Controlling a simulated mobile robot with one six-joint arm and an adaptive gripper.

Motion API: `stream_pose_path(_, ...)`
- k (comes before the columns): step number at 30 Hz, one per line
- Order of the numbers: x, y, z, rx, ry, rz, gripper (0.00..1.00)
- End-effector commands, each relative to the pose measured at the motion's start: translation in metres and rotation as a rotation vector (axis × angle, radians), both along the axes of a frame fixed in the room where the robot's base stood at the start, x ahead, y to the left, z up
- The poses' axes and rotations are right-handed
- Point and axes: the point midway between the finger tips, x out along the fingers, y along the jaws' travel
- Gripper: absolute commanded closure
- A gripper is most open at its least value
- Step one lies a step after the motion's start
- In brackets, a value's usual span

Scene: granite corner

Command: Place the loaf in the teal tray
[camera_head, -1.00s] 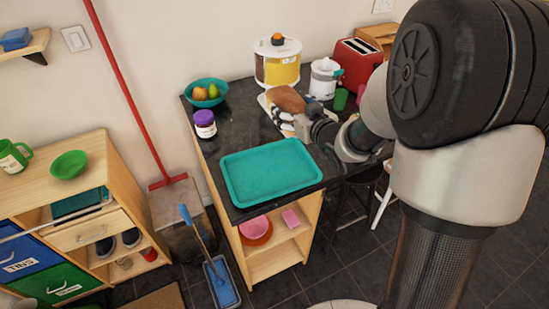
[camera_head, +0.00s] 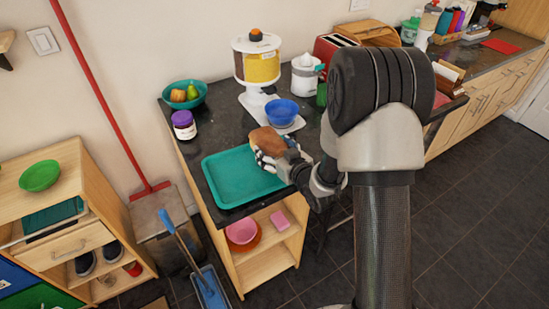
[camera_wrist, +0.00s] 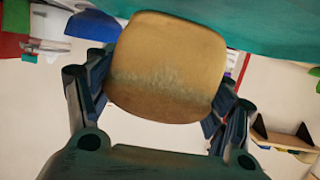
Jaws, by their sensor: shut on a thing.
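The brown loaf (camera_head: 267,139) is held between the fingers of my gripper (camera_head: 268,158). In the wrist view the loaf (camera_wrist: 167,68) fills the space between both fingers, its pale end facing the camera. The teal tray (camera_head: 228,193) lies flat and empty on the dark counter. The loaf and gripper are at the tray's upper right side in the head view; I cannot tell how high above it they are. Part of the loaf is hidden by the fingers.
A blue bowl (camera_head: 282,112) sits on the white base of the cereal dispenser (camera_head: 256,65) behind the loaf. A purple-lidded jar (camera_head: 184,126) and a teal fruit bowl (camera_head: 185,95) stand at the counter's left. A white juicer (camera_head: 305,77) and red toaster (camera_head: 328,50) stand farther right.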

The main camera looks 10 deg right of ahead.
Motion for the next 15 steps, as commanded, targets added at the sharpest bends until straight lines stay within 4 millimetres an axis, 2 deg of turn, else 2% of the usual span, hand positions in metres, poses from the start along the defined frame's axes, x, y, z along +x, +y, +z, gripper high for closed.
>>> stream_pose_path(1,0.000,0.000,-0.013,0.001,0.003,-0.001,0.55)
stream_pose_path(4,0.000,0.000,-0.025,0.002,0.001,-0.001,0.55)
stream_pose_path(15,0.000,0.000,-0.028,0.000,0.000,0.000,0.55)
